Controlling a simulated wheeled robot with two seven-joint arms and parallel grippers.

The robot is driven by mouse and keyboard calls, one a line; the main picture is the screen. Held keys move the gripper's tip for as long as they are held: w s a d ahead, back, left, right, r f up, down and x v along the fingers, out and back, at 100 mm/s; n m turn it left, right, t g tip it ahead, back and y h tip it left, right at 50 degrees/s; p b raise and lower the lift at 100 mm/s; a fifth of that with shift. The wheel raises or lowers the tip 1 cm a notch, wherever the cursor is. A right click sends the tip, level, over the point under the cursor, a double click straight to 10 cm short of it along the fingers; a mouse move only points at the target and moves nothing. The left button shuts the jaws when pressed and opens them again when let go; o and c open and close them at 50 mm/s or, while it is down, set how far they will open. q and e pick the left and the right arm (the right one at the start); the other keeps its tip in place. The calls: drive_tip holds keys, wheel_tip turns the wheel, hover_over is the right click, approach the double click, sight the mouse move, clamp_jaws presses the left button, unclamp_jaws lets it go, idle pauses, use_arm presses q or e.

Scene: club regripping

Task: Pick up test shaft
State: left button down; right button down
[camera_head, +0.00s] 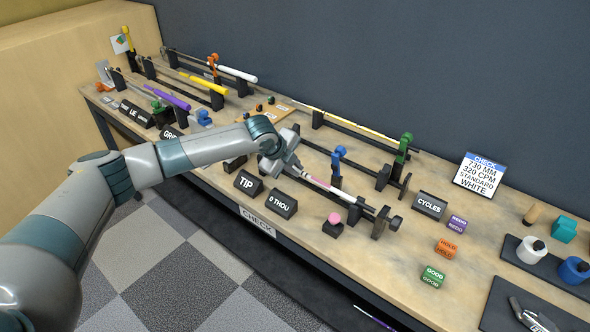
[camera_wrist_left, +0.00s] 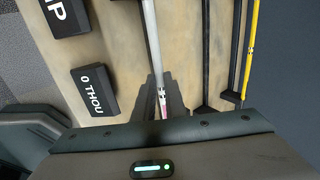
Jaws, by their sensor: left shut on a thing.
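The test shaft (camera_head: 335,190) is a thin pale rod with a pinkish band, along the front of the bench. Its right end is by a black post (camera_head: 354,212) and a clamp fixture; I cannot tell if it rests on them. My left gripper (camera_head: 298,172) is shut on the shaft near its left visible end. In the left wrist view the shaft (camera_wrist_left: 153,45) runs silver from the top edge to a white and pink marked part near the gripper body, which hides the rest.
TIP (camera_head: 246,184) and 0 THOU (camera_head: 283,204) blocks stand in front of the shaft. A pink knob on a black base (camera_head: 333,226) is near the front edge. A yellow shaft (camera_head: 345,122) lies on stands behind. CYCLES (camera_head: 430,206), HOLD and GOOD blocks stand right.

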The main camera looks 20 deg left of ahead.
use_arm(q)
wheel_tip(320, 180, up, 18)
drive_tip(key=b, duration=0.6)
drive_tip(key=shift+f, duration=0.15)
drive_tip(key=shift+d+f, duration=0.1)
drive_tip(key=shift+d, duration=0.05)
idle(0.3)
